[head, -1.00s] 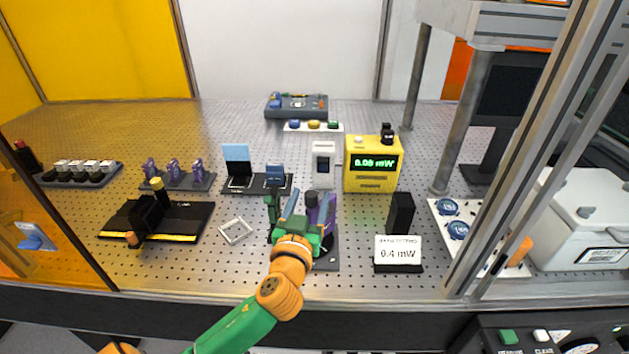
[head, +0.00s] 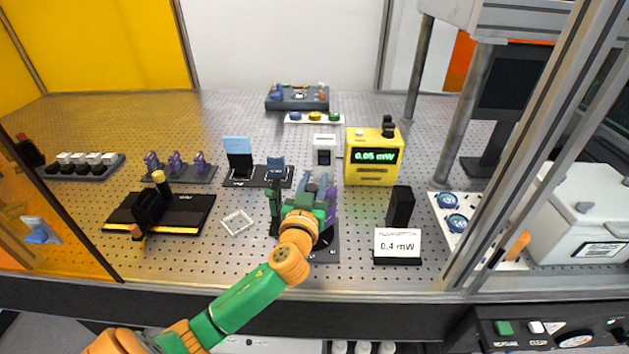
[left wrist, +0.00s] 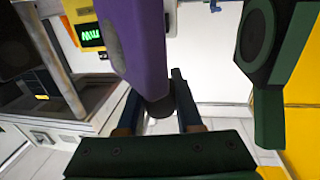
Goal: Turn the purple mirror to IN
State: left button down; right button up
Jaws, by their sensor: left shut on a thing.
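The purple mirror (head: 332,207) stands on a dark base plate (head: 324,256) near the front middle of the bench, partly hidden by my gripper. My left gripper (head: 316,183) reaches over it from the front. In the left wrist view the purple mirror body (left wrist: 140,45) fills the top middle, and its dark rounded end lies between the two fingers of my left gripper (left wrist: 160,112). The gripper is shut on the mirror. The base plate carries small light marks, too small to read. I cannot tell which mark the mirror faces. My right gripper is in neither view.
A yellow meter (head: 373,159) reads about 0.05 mW. A black block (head: 400,207) and a 0.4 mW sign (head: 397,244) stand to the right. A white frame (head: 237,222) lies to the left. A dark green post (head: 275,207) stands close left of my gripper.

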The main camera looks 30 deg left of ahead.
pick_arm(q)
jog(key=shift+f, duration=0.1)
jog(key=shift+s+a+n+g+y+b, duration=0.3)
jog(key=shift+n+g+y+b, duration=1.3)
jog(key=shift+b, duration=0.8)
jog(key=shift+s+a+n+g+y+b, duration=0.25)
jog(key=shift+n+g+y+b, duration=1.3)
jog(key=shift+b, duration=0.9)
jog(key=shift+s+a+n+g+y+b, duration=0.3)
jog(key=shift+n+g+y+b, duration=1.25)
jog(key=shift+b, duration=0.85)
jog(key=c, duration=0.6)
grip_release()
